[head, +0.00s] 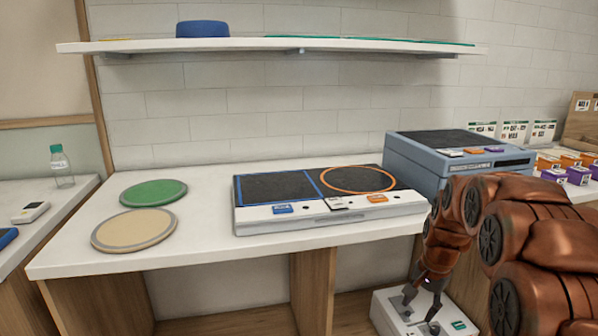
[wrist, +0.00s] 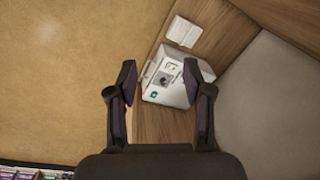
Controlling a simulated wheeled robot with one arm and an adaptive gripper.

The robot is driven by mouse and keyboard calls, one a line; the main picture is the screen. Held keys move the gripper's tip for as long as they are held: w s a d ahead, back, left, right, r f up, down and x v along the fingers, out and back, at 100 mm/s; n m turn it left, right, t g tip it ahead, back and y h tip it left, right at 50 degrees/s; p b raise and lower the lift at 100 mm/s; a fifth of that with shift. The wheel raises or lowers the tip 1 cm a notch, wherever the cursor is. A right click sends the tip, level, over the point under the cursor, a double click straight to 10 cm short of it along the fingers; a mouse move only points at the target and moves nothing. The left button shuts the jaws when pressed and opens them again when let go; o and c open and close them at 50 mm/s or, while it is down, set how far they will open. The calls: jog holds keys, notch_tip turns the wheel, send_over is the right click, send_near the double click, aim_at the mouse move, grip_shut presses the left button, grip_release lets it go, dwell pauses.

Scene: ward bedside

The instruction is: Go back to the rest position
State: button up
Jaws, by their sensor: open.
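My arm comes in from the right side of the head view and bends down past the front of the worktop. My gripper (head: 420,308) points downward, open, over a white box-like device (head: 385,318) on a low wooden surface. In the wrist view my gripper (wrist: 163,85) has its two fingers spread wide. The white device (wrist: 160,95) with a dark knob and a green mark shows between and beyond the fingers. Nothing is held between the fingers. I cannot tell how far the fingertips are from the device.
The white worktop (head: 200,255) carries a green disc (head: 153,193), a beige disc (head: 134,229), a two-zone panel (head: 330,215) and a blue-grey box (head: 455,160). A shelf (head: 270,45) runs above. A bottle (head: 61,167) stands left. A white plate (wrist: 183,32) lies beyond the device.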

jog(key=s+a+r+n+g+p, duration=0.1)
jog(key=s+a+r+n+p, duration=0.2)
jog(key=s, duration=0.9)
jog(key=s+a+r+n+g+p, duration=0.1)
jog(key=s+a+r+n+p, duration=0.2)
jog(key=s+r+p, duration=0.6)
jog(key=s+a+r+n+g+p, duration=0.1)
jog(key=s+a+r+n+p, duration=0.2)
jog(key=s+r+p, duration=0.3)
jog(key=s+a+r, duration=0.1)
jog(key=s+r, duration=0.3)
jog(key=s, duration=0.5)
jog(key=shift+r+n+h+p, duration=0.3)
jog(key=shift+p, duration=0.05)
